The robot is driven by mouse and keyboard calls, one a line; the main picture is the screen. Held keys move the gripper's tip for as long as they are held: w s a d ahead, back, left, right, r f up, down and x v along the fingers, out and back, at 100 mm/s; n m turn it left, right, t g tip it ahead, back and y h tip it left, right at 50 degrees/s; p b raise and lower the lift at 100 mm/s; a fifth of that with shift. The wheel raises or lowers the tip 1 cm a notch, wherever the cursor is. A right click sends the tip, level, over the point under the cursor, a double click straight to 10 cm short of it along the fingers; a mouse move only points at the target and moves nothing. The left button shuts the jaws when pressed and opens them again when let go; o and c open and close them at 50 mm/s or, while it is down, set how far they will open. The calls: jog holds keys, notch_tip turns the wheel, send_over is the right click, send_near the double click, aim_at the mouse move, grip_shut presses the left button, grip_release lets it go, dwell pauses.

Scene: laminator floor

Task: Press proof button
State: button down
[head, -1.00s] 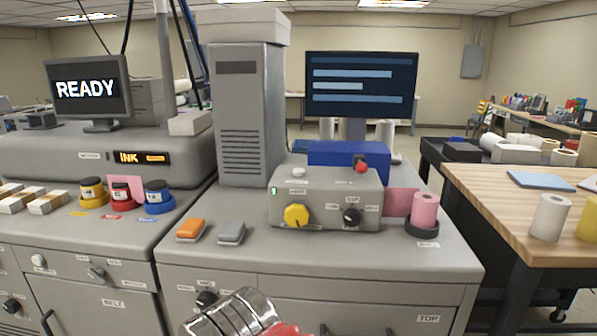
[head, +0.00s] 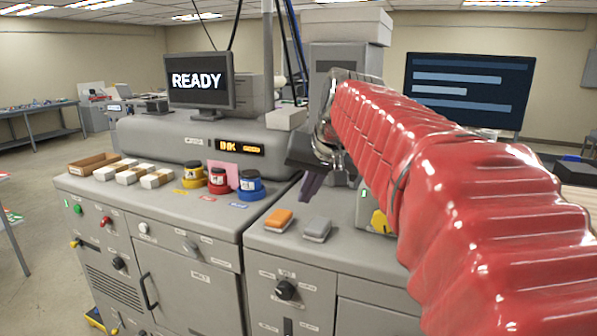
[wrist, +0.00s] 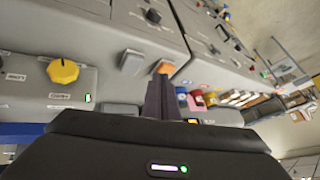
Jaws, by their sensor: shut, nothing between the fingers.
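No label reading "proof" is legible, so I cannot tell which control is the proof button. On the left cabinet front are a green button (head: 77,208), a red switch (head: 105,220) and a white round knob or button (head: 143,228). My gripper (head: 311,187) is shut and empty, pointing down above the counter near the grey box with the yellow knob (head: 379,221). Its dark fingers show in the wrist view (wrist: 163,98), with the yellow knob (wrist: 63,71) to their left. My red-sleeved arm hides most of the grey box.
An orange pad (head: 279,218) and a grey pad (head: 317,228) lie on the counter. Ink pots in yellow, red and blue (head: 249,185) stand left of them. A READY screen (head: 198,80) stands behind. Open floor (head: 35,200) lies at far left.

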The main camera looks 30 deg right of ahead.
jog(key=w+d+r+m, duration=0.2)
jog(key=d, duration=0.8)
jog(key=w+d+r+m+t+h, duration=0.1)
jog(key=w+d+r+m, duration=0.1)
jog(key=d, duration=0.9)
jog(key=w+d+r+m+h, duration=0.1)
jog(key=d+r, duration=0.3)
jog(key=d, duration=0.7)
jog(key=shift+w+r+m+t, duration=0.2)
jog(key=shift+w+m+t, duration=0.2)
jog(key=shift+w, duration=0.25)
jog(key=shift+f, duration=0.2)
jog(key=shift+f, duration=4.25)
jog(key=shift+f, duration=0.15)
jog(key=shift+f, duration=0.2)
jog(key=shift+f, duration=0.55)
jog(key=shift+r, duration=0.95)
